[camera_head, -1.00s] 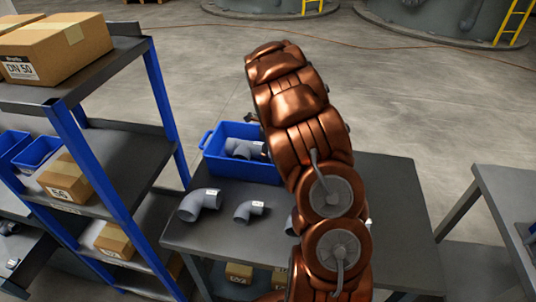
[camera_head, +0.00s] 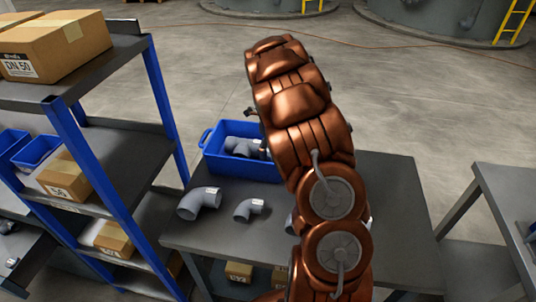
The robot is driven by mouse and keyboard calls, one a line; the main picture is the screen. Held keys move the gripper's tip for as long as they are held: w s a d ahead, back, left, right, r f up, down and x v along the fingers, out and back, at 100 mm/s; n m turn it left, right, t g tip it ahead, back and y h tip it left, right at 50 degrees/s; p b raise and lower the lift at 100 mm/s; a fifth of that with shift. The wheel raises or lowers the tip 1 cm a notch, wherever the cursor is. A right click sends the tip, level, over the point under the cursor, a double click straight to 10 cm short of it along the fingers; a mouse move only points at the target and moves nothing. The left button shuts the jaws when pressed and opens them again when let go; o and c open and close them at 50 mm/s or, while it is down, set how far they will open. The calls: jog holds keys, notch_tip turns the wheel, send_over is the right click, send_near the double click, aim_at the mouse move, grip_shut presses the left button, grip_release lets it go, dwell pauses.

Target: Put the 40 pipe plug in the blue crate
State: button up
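The blue crate (camera_head: 214,160) stands on the dark table left of my arm. It holds grey pipe fittings (camera_head: 241,147), and my arm covers its right side. My gripper (camera_head: 250,112) is mostly hidden behind my copper-coloured arm; only a small dark part shows at the arm's left edge, above the crate's back rim. I cannot tell whether it is open or shut, or whether it holds anything. I cannot make out which piece is the 40 pipe plug.
A large grey elbow (camera_head: 199,203) and a smaller grey elbow (camera_head: 249,209) lie on the table (camera_head: 391,214) in front of the crate. Another grey piece is mostly hidden by my arm. A blue-framed shelf (camera_head: 88,163) with cardboard boxes stands at left. The table's right part is clear.

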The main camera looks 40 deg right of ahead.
notch_tip(320, 180, up, 9)
jog(key=b, duration=0.2)
jog(key=s+a+r+n, duration=0.5)
jog(key=s+a+n, duration=0.2)
jog(key=a+n, duration=0.15)
jog(key=s+a+f+n+g, duration=0.1)
jog(key=s+a+n, duration=0.8)
jog(key=s+n, duration=0.3)
jog(key=s+a+f+n, duration=0.2)
jog(key=s+a+n, duration=0.8)
jog(key=s, duration=0.5)
jog(key=shift+s+n+g, duration=0.35)
jog(key=shift+n+g, duration=0.05)
jog(key=shift+n, duration=0.45)
jog(key=shift+a, duration=0.1)
jog(key=shift+r, duration=0.15)
